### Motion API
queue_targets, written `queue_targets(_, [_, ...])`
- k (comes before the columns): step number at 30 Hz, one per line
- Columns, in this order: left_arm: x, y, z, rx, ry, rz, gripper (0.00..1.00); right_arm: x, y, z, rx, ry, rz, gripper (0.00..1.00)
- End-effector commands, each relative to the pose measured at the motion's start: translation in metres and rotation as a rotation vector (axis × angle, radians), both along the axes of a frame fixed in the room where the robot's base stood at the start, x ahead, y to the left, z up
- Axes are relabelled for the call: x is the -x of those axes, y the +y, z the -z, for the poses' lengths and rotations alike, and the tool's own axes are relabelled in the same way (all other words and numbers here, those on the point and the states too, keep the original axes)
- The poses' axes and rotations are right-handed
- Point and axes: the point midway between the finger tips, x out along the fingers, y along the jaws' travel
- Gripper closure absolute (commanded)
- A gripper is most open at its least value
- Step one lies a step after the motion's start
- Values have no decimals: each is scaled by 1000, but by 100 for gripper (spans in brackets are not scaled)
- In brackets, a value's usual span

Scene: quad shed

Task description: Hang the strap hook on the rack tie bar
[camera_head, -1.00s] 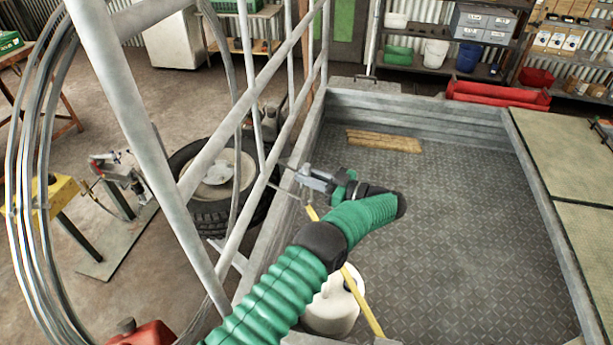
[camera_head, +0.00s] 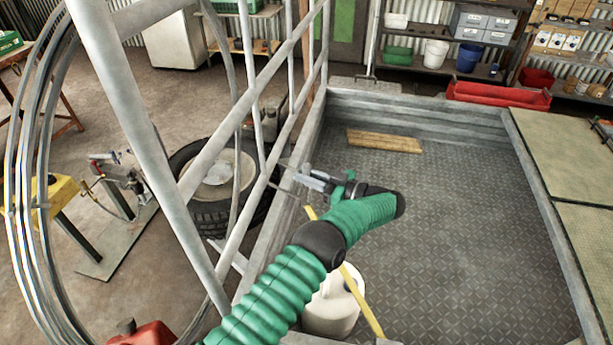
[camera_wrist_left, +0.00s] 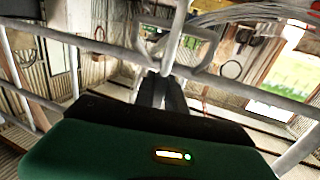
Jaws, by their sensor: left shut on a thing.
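My left gripper (camera_head: 302,174) reaches in over the tray's left side, close to the grey tube rack (camera_head: 262,190). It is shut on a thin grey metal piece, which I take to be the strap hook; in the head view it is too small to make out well. A yellow strap (camera_head: 352,288) runs from just below the gripper down to the front of the tray. In the left wrist view the closed fingers (camera_wrist_left: 162,84) point at a grey bar and a bent metal loop (camera_wrist_left: 208,35). I cannot tell whether the hook touches the tie bar. My right gripper is out of view.
The tray floor (camera_head: 450,210) is mostly clear, with a wooden board (camera_head: 384,141) at the back and a whitish container (camera_head: 330,308) near the front left. A wheel (camera_head: 205,215) lies beyond the rack.

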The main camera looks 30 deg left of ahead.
Motion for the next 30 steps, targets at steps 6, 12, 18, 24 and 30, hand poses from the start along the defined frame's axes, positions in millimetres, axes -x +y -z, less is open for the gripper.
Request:
queue_targets(6, [0, 0, 3, -1, 0, 0, 100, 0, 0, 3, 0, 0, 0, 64])
queue_targets(12, [0, 0, 9, -1, 0, 0, 100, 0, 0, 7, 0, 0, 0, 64])
queue_targets(18, [0, 0, 14, -1, 0, 0, 100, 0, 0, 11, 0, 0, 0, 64])
queue_targets(24, [0, 0, 19, -1, 0, -1, 100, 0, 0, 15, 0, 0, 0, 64])
queue_targets(30, [0, 0, 24, -1, 0, -1, 100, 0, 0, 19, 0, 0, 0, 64])
